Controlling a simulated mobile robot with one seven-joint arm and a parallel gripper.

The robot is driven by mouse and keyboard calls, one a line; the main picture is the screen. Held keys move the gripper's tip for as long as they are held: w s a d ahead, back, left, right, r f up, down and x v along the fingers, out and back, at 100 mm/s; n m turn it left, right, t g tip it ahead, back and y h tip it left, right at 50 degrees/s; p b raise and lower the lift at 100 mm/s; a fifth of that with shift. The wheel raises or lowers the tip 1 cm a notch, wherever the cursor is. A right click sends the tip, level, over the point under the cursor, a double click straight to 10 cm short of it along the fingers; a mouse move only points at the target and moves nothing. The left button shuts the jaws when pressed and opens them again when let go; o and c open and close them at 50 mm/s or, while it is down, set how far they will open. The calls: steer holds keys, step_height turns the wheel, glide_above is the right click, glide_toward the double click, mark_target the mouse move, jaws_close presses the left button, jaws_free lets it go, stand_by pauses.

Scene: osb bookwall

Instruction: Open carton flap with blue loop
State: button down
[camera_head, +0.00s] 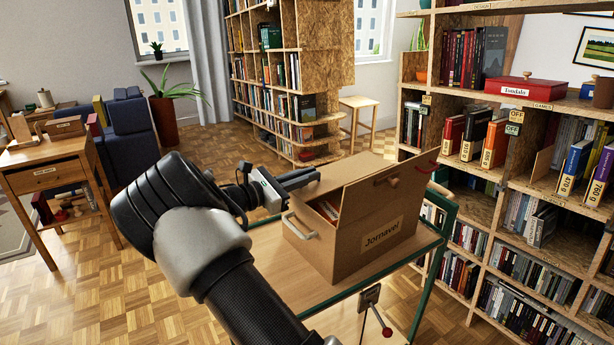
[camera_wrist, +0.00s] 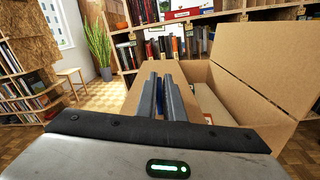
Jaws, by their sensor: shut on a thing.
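The open-topped brown carton (camera_head: 345,245), labelled "Jornavel", stands on a table. A broad flap (camera_head: 375,190) with a wooden peg stands raised along its near side; it fills the right of the wrist view (camera_wrist: 270,65). A red loop (camera_head: 433,166) shows at that flap's right end. My gripper (camera_head: 312,175) reaches from the left over the carton's far left corner. In the wrist view its two fingers (camera_wrist: 162,92) are close together above a lower brown flap (camera_wrist: 137,97). A narrow bit of blue shows between them, apparently the blue loop; most of it is hidden.
The table (camera_head: 265,255) has a green frame and a red-knobbed lever (camera_head: 385,328) at its front. A pale handle (camera_head: 299,226) is on the carton's left side. A tall bookshelf (camera_head: 535,190) stands close on the right. Parquet floor is free on the left.

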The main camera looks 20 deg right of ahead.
steer(key=shift+w+a+r, duration=0.15)
